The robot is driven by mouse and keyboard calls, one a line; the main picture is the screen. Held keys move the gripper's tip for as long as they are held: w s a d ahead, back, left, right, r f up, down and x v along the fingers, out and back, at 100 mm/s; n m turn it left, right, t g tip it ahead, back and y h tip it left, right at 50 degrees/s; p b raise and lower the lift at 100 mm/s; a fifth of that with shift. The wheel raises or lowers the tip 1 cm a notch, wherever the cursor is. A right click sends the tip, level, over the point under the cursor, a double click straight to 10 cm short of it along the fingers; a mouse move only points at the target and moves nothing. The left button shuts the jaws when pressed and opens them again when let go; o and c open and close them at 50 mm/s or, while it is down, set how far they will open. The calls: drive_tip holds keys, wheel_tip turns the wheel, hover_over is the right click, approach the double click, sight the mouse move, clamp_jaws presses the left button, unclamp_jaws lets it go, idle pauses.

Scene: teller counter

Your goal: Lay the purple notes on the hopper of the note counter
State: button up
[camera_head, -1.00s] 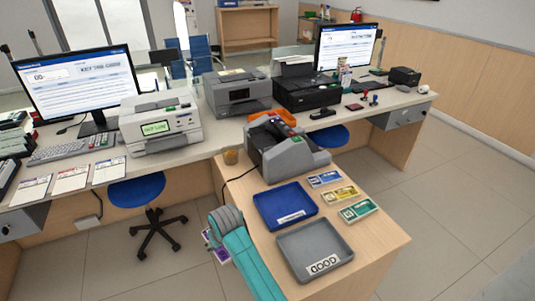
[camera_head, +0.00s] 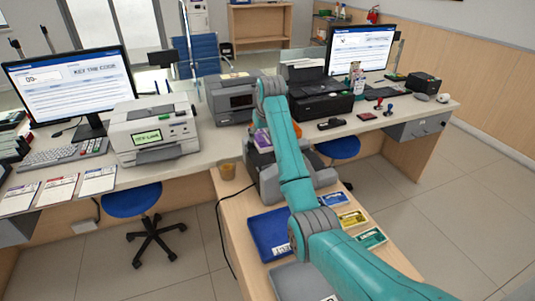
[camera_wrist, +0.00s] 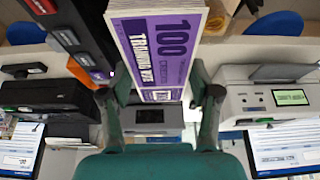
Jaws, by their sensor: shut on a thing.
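The purple notes (camera_wrist: 160,45) are a flat bundle marked 100, held between the two fingers of my gripper (camera_wrist: 162,82) in the wrist view. They also show small in the head view (camera_head: 262,138), at the back end of the note counter (camera_head: 268,184). My arm covers much of the counter, including most of its top, so I cannot tell whether the notes touch the hopper. In the wrist view a dark body with buttons (camera_wrist: 80,35), apparently the counter, lies just left of the notes. My fingertips are hidden in the head view.
On the side desk a blue tray (camera_head: 268,232), a grey tray (camera_head: 292,282) and blue, yellow and green note bundles (camera_head: 352,219) lie in front of the counter. Printers (camera_head: 152,130) and monitors line the counter behind.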

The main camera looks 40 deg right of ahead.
sight(267, 140)
drive_tip(key=shift+w+d+r, duration=0.25)
drive_tip(key=shift+d+r, duration=0.3)
drive_tip(key=shift+d, duration=0.3)
wheel_tip(267, 140, down, 10)
drive_tip(key=shift+r, duration=0.15)
drive_tip(key=o, duration=1.2)
drive_tip(key=v, duration=1.2)
drive_tip(key=shift+a, duration=0.1)
